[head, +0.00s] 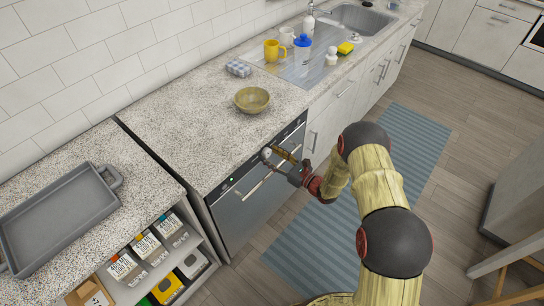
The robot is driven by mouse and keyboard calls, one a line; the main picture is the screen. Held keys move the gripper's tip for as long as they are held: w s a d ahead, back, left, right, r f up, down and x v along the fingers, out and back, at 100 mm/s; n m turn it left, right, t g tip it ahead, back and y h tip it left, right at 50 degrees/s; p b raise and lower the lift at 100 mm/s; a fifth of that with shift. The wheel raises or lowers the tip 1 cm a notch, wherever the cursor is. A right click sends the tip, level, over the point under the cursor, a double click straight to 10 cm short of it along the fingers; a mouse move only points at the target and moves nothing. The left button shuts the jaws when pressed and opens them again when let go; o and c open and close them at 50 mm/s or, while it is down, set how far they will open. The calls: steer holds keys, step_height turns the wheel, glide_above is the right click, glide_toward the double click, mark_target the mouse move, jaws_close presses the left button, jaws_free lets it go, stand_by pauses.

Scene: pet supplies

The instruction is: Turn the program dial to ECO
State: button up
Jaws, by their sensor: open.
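The dishwasher (240,215) stands under the speckled counter, with a dark control strip along its top edge and a bar handle below the strip. A small green light (232,179) shows at the left of the strip. My gripper (272,156) is open and empty in front of the strip's middle, its fingers pointing at the panel. A small pale round shape shows at the fingertips; I cannot tell whether it is the program dial or part of my gripper. The dial's marks and the ECO label are too small to read. Whether the fingers touch the panel is unclear.
A yellow bowl (252,100) sits on the counter above the dishwasher, near its front edge. A grey tray (62,220) lies on the left counter, above a shelf of boxes. A striped blue rug (400,150) covers the floor in front.

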steer(key=v, duration=1.2)
